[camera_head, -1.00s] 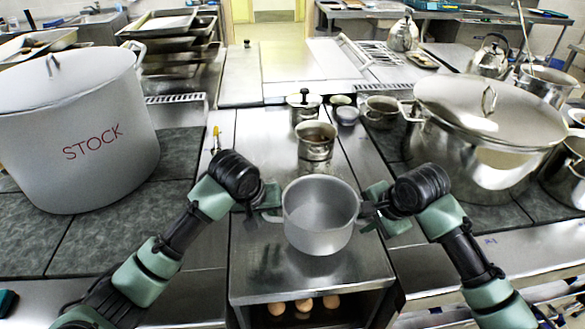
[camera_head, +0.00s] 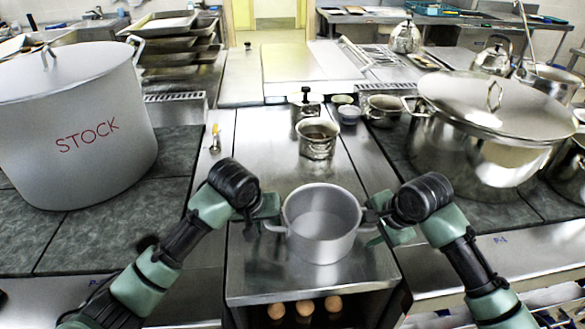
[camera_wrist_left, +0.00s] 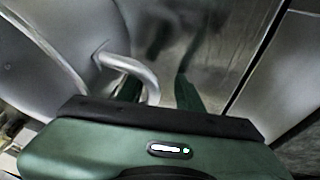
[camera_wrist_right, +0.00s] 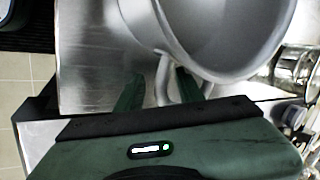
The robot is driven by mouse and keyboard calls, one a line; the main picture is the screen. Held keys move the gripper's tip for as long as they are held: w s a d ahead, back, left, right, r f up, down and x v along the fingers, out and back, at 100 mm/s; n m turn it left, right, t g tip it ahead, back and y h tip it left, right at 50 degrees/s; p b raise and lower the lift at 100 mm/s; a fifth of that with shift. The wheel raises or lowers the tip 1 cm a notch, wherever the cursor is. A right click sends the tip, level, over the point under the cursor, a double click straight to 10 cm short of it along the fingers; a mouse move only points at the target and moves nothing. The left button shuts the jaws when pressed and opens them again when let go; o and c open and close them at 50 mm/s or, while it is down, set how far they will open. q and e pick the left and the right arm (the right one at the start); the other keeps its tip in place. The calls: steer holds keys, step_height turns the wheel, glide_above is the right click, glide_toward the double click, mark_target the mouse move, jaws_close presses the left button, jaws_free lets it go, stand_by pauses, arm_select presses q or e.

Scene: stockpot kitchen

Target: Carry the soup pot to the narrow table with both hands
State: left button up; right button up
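The soup pot (camera_head: 322,238) is a plain grey, open pot with two side handles. It appears to rest upright on the narrow steel counter (camera_head: 265,285) between my arms. My left gripper (camera_head: 272,216) is at its left handle; in the left wrist view the handle (camera_wrist_left: 135,68) lies between the parted fingers, nearer the left one. My right gripper (camera_head: 375,224) is at its right handle; in the right wrist view the handle (camera_wrist_right: 163,82) comes between the parted fingers, nearer the right one. The pot's inside looks empty. Its underside is hidden.
A large STOCK pot (camera_head: 85,150) stands at left and a lidded steel pot (camera_head: 480,150) at right. A small saucepan (camera_head: 317,142) and other small pots stand behind the soup pot. Several eggs (camera_head: 304,307) lie on a shelf under the counter.

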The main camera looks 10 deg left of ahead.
arm_select(q)
steer(key=shift+d+r, duration=0.1)
steer(key=shift+d, duration=0.1)
arm_select(e)
steer(key=shift+s+a, duration=0.1)
steer(key=shift+a, duration=0.05)
arm_select(q)
steer(key=shift+s+r, duration=0.1)
steer(key=shift+r, duration=0.1)
arm_select(e)
steer(key=shift+a, duration=0.1)
steer(key=shift+r, duration=0.25)
arm_select(q)
steer(key=v, duration=0.7)
steer(key=shift+r, duration=0.2)
arm_select(e)
steer(key=v, duration=1.1)
steer(key=shift+s+d+r, duration=0.15)
steer(key=shift+d+r, duration=0.05)
steer(key=shift+r, duration=0.05)
arm_select(q)
steer(key=shift+s+a, duration=0.15)
